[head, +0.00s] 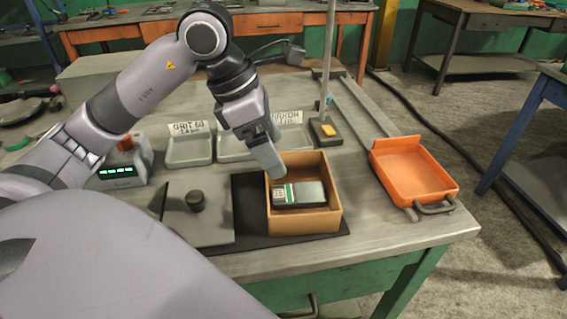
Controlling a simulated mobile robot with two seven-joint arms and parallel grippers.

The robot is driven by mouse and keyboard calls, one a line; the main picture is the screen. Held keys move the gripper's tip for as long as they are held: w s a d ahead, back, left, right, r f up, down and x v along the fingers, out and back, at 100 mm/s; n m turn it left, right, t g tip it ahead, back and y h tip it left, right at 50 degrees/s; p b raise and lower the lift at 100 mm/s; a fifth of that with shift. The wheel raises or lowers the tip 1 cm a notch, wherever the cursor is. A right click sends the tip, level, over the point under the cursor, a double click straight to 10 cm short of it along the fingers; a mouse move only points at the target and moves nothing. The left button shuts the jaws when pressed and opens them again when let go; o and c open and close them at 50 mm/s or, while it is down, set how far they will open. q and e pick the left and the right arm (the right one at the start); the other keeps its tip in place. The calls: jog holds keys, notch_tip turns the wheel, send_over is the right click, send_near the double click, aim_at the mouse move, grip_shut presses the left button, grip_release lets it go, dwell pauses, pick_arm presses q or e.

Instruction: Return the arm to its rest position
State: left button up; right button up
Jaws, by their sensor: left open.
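My left arm comes in from the left and bends over the workbench. My left gripper (268,158) points down at the back left corner of an open wooden box (305,222). It is open and nothing shows between its fingers. A grey and green block-like item (308,194) with a white label lies inside the box, apart from the gripper. My right gripper is not in view.
A dark plate with a knob (196,201) lies left of the box. Grey labelled trays (190,149) stand behind. An upright post (327,80) rises from the bench. An orange tray (408,178) sits right, near the bench edge. A device with a green display (118,171) stands left.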

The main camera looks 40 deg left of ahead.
pick_arm(q)
jog(key=shift+v, duration=1.05)
